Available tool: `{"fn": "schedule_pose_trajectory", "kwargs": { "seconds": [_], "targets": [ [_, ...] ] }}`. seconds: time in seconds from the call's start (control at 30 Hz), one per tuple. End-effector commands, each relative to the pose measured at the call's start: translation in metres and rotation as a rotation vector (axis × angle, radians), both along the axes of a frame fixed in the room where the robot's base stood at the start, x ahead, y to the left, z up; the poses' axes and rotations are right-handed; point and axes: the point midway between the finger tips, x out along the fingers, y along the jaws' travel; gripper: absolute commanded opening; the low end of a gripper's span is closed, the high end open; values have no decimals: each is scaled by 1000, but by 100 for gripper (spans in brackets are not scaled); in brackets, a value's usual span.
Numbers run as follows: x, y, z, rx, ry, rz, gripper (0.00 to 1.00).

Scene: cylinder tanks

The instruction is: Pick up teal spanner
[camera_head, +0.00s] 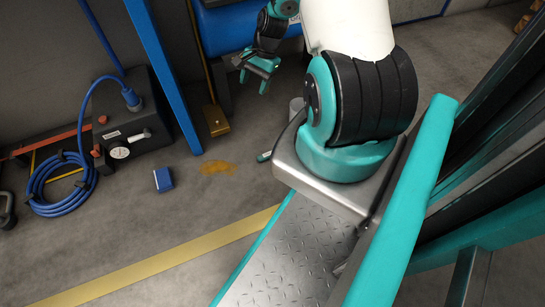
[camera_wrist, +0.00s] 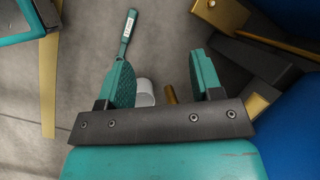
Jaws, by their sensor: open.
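A teal spanner (camera_wrist: 128,30) with a white label on its handle lies on the grey floor. In the wrist view it is at the upper left, running down to my left finger, which hides its lower part. In the head view a short teal and light piece, likely the spanner (camera_head: 264,156), shows beside my base, which may hide the rest. In the head view my gripper (camera_head: 254,80) hangs near the blue object at the back, apart from the spanner.
A white cylinder (camera_wrist: 146,92) and a brass piece (camera_wrist: 170,94) show behind the fingers. A blue post (camera_head: 163,75), a black box with gauge (camera_head: 130,125), a coiled blue hose (camera_head: 62,190) and a small blue block (camera_head: 163,179) are at left. An orange stain (camera_head: 217,167) marks the floor.

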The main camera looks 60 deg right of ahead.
Motion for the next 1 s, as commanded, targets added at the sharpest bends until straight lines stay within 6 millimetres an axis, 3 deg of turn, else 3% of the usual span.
{"fn": "schedule_pose_trajectory", "kwargs": {
  "seconds": [0.03,0.1,0.2,0.33,0.47,0.8,1.0],
  "targets": [
    [-21,-19,-41,26,39,-125,60],
    [-45,-38,-80,48,78,-268,60],
    [-74,-52,-121,75,121,-424,60],
    [-96,-58,-151,94,151,-536,60],
    [-100,-55,-172,101,161,-568,60],
    [-86,-29,-245,101,160,-563,60],
    [-80,-20,-268,100,160,-564,60]
  ]
}}
